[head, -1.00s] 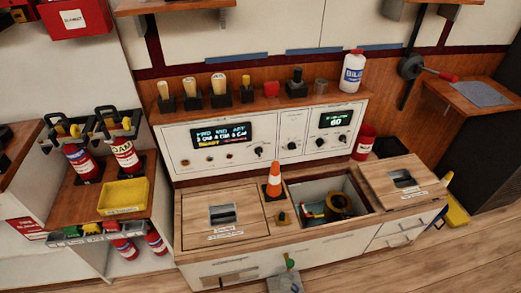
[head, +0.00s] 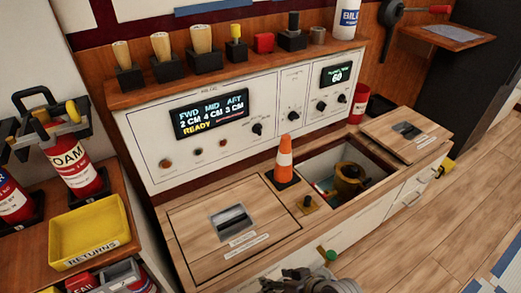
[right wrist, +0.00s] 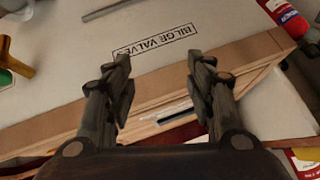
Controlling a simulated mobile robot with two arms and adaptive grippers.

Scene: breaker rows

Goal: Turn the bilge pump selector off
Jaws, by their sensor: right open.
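The white control panel (head: 218,152) stands at the back of the counter. It carries a dark knob (head: 257,129) right of the lit level display (head: 211,115), which reads FWD 2 CM, MID 4 CM, AFT 3 CM, READY. Another dark knob (head: 292,116) sits on the middle section, and two more (head: 321,106) under the display reading 60. Labels are too small to tell which knob is the bilge pump selector. My right gripper (right wrist: 160,75) is open and empty in the right wrist view, before a surface marked BILGE VALVES. A gripper, apparently this one, shows at the head view's bottom edge.
A closed hatch (head: 190,215) lies left. A yellow returns tray (head: 88,230) stands left.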

